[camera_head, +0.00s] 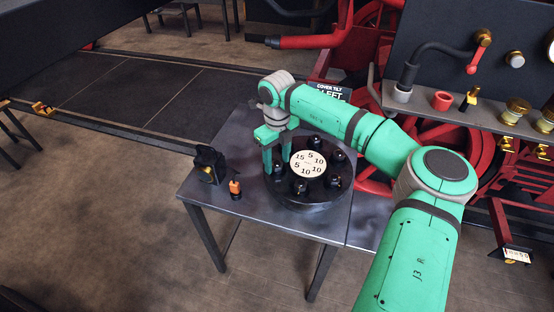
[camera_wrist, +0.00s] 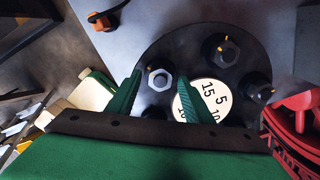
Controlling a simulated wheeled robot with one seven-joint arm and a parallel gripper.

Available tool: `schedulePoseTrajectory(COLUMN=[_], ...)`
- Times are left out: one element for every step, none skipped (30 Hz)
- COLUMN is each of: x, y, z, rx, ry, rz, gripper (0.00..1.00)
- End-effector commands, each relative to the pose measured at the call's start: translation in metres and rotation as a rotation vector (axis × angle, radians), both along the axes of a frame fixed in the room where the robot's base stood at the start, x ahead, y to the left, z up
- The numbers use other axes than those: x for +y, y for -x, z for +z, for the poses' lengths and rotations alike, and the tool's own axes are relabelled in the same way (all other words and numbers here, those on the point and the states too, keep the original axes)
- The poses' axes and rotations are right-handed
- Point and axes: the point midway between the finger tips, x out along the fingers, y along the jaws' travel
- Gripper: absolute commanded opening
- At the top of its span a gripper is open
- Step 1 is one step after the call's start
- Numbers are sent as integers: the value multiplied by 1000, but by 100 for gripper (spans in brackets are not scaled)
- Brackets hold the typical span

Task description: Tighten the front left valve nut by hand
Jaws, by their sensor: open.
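The round dark valve cover (camera_head: 305,201) lies on the metal table, with several nuts on studs around a pale disc (camera_head: 309,164) printed with 5, 10 and 15. My green gripper (camera_head: 277,160) points down over the cover's left side in the head view, open. In the wrist view its fingertips (camera_wrist: 159,76) stand on either side of a light grey hex nut (camera_wrist: 159,80), with no clear contact. Dark nuts (camera_wrist: 222,50) sit further round the rim. I cannot tell how far down the fingers reach. Some nuts are hidden by the gripper.
A black boxy object (camera_head: 208,164) and a small orange-topped item (camera_head: 235,188) stand on the table (camera_head: 225,205) left of the cover. A "COVER TILT LEFT" sign (camera_head: 328,91) is behind my arm. Red machinery and a shelf (camera_head: 470,112) with fittings crowd the right.

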Motion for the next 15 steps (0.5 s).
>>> schedulePoseTrajectory(x=[0,0,-1,-1,-1,-1,-1,-1,-1,0,-1,0,1,1,1], y=[0,0,0,0,0,0,0,0,-1,-1,-1,0,0,0,-1], z=[1,3,6,8,12,17,23,28,36,42,48,55,61,66,74], rx=[0,-1,0,0,0,0,-1,-2,-3,-2,-3,-3,-1,-2,-3], ry=[0,1,1,1,1,1,2,2,2,1,2,3,2,1,1], rz=[0,0,0,0,0,0,0,0,0,0,0,0,1,1,2], gripper=[47,47,47,47,47,47,47,47,47,47,47,47,47,47,47])
